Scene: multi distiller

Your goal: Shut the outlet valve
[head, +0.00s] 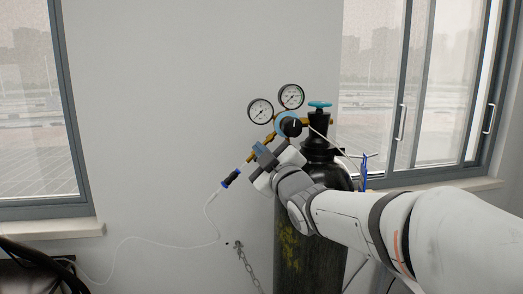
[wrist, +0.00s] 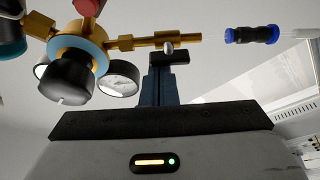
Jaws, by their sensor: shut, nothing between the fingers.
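The outlet valve (wrist: 169,37) is part of the brass outlet line of the regulator, with a small silvery rounded piece below it in the wrist view. My gripper (wrist: 163,58) is shut and empty, its dark fingertips just below that piece; I cannot tell whether they touch. In the head view my gripper (head: 264,153) is beside the brass outlet, partly hiding it. The regulator's black knob (wrist: 67,80) is to the left in the wrist view. The blue-and-black hose connector (head: 230,178) is at the lower left end of the outlet line. It also shows in the wrist view (wrist: 252,34).
Two round gauges (head: 261,111) sit above the regulator. A teal handwheel (head: 320,104) tops the black gas cylinder (head: 292,245). A thin white hose (head: 170,240) runs left, and a chain (head: 247,268) hangs from the wall. The wall left of the regulator is clear.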

